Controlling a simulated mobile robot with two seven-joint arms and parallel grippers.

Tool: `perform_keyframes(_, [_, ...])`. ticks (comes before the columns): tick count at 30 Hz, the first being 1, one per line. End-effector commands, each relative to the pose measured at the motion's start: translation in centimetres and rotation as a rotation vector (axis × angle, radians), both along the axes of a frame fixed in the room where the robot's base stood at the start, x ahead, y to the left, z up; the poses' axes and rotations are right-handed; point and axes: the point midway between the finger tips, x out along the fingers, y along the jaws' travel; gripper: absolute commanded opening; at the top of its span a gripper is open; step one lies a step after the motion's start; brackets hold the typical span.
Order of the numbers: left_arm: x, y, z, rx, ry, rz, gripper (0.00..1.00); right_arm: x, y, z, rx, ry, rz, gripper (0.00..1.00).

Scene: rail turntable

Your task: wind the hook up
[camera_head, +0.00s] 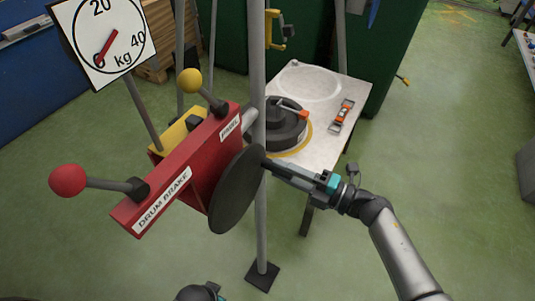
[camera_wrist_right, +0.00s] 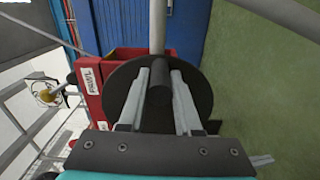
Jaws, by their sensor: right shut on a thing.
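A yellow hook (camera_head: 278,32) hangs at the top of the head view, behind the grey post. The red winch housing (camera_head: 190,165) carries a dark round crank disc (camera_head: 232,195) on its right side. My right gripper (camera_head: 268,163) is shut on the dark crank handle, which shows between its fingers in the right wrist view (camera_wrist_right: 160,82). The brake lever with a red knob (camera_head: 68,180) sticks out at the left, by the label DRUM BRAKE. The pawl lever with a yellow knob (camera_head: 189,81) points up. A dark and teal part of my left arm shows at the bottom edge; its fingertips are not visible.
A grey post (camera_head: 260,220) stands just beside the disc. A white-topped table (camera_head: 350,95) behind holds a dark round load (camera_head: 285,125) with an orange bar and an orange-silver tool (camera_head: 342,113). A kg dial (camera_head: 103,38) stands upper left. Green floor is clear at lower left.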

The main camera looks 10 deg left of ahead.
Motion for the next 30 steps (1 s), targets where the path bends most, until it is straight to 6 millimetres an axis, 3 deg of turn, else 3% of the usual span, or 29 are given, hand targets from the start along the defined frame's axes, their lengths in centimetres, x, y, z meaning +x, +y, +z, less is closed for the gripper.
perform_keyframes(9, [0.0, 0.0, 0.0, 0.0, -0.001, 0.0, 0.0, -0.3, -0.1, -1.0, -0.01, 0.025, -0.002, 0.0])
perform_keyframes(21, [0.0, 0.0, -0.2, 0.001, -0.001, 0.001, 0.0, -0.9, 0.1, -3.4, 0.072, 0.286, 0.0, 0.0])
perform_keyframes(30, [0.0, 0.0, -0.2, 0.0, -0.001, 0.001, 0.0, -1.0, 0.1, -3.6, 0.081, 0.308, 0.001, 0.0])
